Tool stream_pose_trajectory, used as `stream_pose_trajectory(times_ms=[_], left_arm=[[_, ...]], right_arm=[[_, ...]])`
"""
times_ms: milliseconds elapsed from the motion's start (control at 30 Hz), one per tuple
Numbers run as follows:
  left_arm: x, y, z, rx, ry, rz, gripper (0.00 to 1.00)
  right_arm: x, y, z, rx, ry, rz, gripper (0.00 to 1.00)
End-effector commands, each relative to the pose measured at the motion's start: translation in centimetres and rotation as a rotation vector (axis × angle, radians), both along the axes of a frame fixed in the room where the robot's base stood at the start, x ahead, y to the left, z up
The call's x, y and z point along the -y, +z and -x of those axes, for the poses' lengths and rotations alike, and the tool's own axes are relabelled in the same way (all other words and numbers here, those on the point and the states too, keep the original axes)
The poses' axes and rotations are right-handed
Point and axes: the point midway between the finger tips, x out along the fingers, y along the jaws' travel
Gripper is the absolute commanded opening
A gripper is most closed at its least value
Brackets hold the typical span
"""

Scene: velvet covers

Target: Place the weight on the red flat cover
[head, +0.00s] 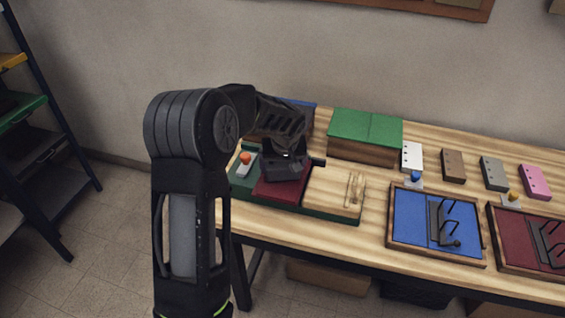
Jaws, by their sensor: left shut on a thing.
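The red flat cover (278,192) lies in a green tray (318,213) on the left part of the wooden table. My left gripper (284,170) points down just above the red cover's back part. It is shut on a dark thing that looks like the weight, mostly hidden by the jaws. I cannot tell whether the thing touches the cover. My right gripper is not in view.
An orange-knobbed grey piece (246,162) is left of the cover, a light wooden block (333,191) right. A green-topped box (364,130) stands behind. Blue (408,217) and dark red (515,235) framed panels with black racks lie right. Several small blocks line the back.

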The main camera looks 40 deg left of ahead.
Motion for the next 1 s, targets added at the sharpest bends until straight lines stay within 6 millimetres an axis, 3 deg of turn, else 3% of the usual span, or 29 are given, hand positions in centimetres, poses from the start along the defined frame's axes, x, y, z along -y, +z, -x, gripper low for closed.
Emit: stream_pose_trajectory(times_ms=[100,133,200,633,767,1000], left_arm=[[0.0,0.0,-0.2,0.008,-0.001,-0.002,0.18],[0.0,-0.2,0.0,0.000,0.000,0.000,0.92],[0.0,-0.2,0.0,0.000,0.000,0.000,0.98],[0.1,0.5,0.1,0.002,0.000,-0.001,1.00],[0.6,2.1,0.5,0.005,-0.001,-0.001,1.00],[1.8,6.6,1.9,0.007,-0.002,0.000,1.00]], right_arm=[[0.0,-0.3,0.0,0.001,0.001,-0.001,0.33],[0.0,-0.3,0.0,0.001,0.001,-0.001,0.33],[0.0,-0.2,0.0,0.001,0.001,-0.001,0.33],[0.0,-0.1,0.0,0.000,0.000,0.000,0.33],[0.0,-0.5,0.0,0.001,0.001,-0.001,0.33],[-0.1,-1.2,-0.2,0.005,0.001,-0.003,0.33]])
